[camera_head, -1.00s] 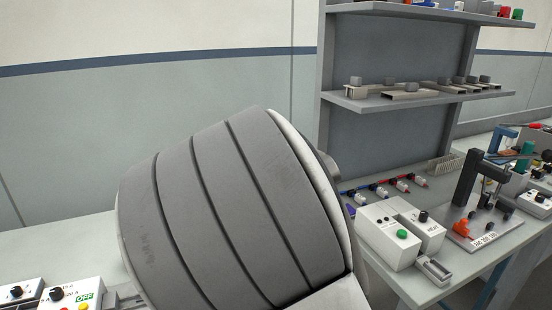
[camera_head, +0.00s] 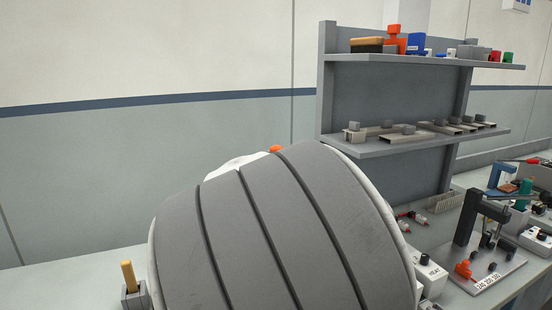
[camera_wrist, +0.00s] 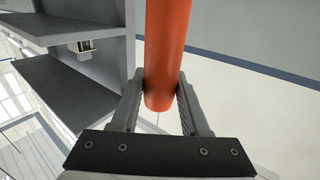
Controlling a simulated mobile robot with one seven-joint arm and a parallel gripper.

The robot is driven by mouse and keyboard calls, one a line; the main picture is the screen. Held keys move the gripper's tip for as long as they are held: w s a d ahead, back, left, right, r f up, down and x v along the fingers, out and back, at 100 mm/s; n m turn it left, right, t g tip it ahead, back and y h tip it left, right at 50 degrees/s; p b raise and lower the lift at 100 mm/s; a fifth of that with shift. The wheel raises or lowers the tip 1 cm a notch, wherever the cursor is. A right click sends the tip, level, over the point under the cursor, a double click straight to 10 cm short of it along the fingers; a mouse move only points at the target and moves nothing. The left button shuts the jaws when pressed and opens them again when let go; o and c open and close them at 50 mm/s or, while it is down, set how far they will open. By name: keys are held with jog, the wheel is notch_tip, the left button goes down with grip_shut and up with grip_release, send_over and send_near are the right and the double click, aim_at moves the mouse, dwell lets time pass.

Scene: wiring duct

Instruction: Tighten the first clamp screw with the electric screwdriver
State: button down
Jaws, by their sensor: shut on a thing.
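In the wrist view my gripper (camera_wrist: 161,96) is shut on an orange cylinder, which looks like the handle of the electric screwdriver (camera_wrist: 168,40). The handle runs up out of the top of the picture, so its far end and bit are not visible there. In the head view a small orange tip (camera_head: 276,149) shows just above my large grey arm link and may be part of the screwdriver. My arm hides the gripper in that view. I cannot make out the clamp screw in either view.
A grey shelf unit (camera_head: 385,110) stands behind the bench with parts on its shelves. A black press-like fixture (camera_head: 470,215) and an orange part (camera_head: 464,269) sit on the right bench. A wooden-handled item (camera_head: 129,275) stands at lower left. My arm covers the middle.

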notch_tip(320, 180, up, 11)
jog(key=p, duration=1)
jog(key=shift+f, duration=0.35)
